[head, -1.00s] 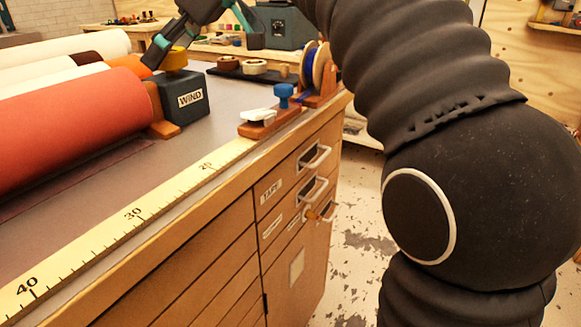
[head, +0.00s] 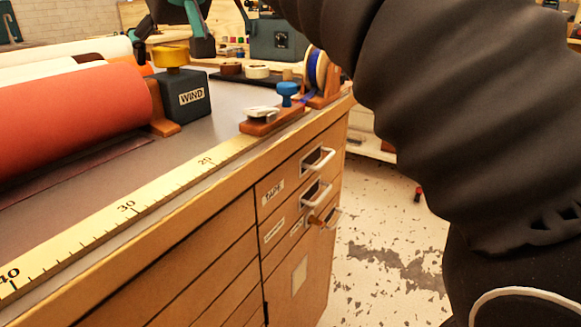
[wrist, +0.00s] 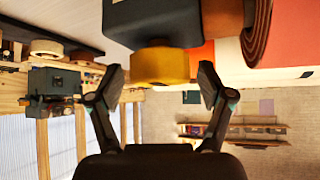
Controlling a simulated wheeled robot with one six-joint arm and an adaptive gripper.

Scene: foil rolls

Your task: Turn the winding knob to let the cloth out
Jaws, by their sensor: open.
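The winding knob (head: 171,56) is yellow and sits upright on top of a dark grey box labelled WIND (head: 186,99), beside the end of the orange-red cloth roll (head: 75,112). My gripper (head: 168,36) is above the knob in the head view, partly cut off by the top edge. In the wrist view, which is upside down, my open gripper (wrist: 161,77) has one finger on each side of the knob (wrist: 160,68). Gaps show on both sides, so neither finger seems to touch it. The fingertips reach about the knob's height.
A yellow ruler (head: 128,205) runs along the bench's front edge. A blue-knobbed slider (head: 288,92) and a blue ribbon spool (head: 317,68) stand right of the box. Tape rolls (head: 257,72) lie behind. Drawers (head: 300,185) face the open floor.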

